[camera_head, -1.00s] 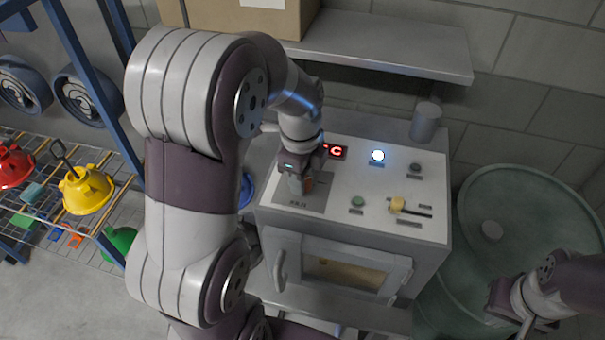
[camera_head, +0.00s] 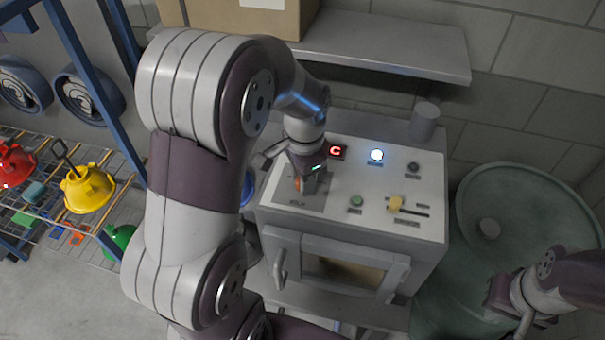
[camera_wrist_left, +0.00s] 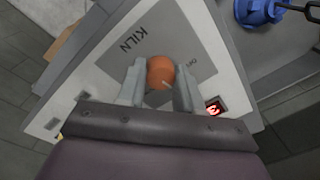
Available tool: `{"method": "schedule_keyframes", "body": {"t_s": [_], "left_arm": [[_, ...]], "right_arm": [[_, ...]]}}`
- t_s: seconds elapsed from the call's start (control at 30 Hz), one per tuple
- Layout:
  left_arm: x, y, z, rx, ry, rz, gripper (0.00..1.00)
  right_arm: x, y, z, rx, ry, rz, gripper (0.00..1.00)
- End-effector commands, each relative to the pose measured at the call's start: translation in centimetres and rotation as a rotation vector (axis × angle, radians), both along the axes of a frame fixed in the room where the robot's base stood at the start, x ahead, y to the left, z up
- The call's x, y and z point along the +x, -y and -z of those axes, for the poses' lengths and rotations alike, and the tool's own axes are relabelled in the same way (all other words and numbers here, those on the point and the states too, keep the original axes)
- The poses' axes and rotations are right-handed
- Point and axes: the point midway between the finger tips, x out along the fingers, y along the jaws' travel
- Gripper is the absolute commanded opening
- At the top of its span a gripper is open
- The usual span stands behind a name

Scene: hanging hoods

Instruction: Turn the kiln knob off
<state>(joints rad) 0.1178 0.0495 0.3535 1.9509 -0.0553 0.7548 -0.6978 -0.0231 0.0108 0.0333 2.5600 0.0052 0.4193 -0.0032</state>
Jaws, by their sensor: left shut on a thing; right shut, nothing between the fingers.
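The kiln (camera_head: 345,230) is a grey box with a pale sloped control panel and a glazed front door. Its orange knob (camera_wrist_left: 160,72) shows in the left wrist view, on a grey plate marked KILN. My left gripper (camera_wrist_left: 158,86) is shut on the knob, one finger on each side. In the head view the left gripper (camera_head: 308,188) is over the panel's left part and hides most of the knob. A red lit display (camera_head: 337,151) sits beside it. My right gripper (camera_head: 520,325) is at the lower right, shut and empty, away from the kiln.
A green drum (camera_head: 475,280) stands right of the kiln. A shelf (camera_head: 400,45) with a cardboard box (camera_head: 240,15) is above. A wire rack (camera_head: 60,225) stands left.

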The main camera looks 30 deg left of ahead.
Motion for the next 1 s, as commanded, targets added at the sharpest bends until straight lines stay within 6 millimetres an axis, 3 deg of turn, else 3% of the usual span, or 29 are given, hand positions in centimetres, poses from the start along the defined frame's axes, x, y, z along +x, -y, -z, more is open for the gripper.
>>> {"method": "schedule_keyframes", "body": {"t_s": [0.6, 1.0], "left_arm": [[0.20, 0.10, -0.23, 0.000, 0.006, -0.575, 0.05], [0.25, 0.17, -0.21, 0.000, 0.007, -0.843, 0.05]], "right_arm": [[0.00, 0.00, -0.61, 0.000, 0.000, 0.000, 0.00], [0.00, 0.00, -0.75, 0.000, 0.000, 0.000, 0.00]]}}
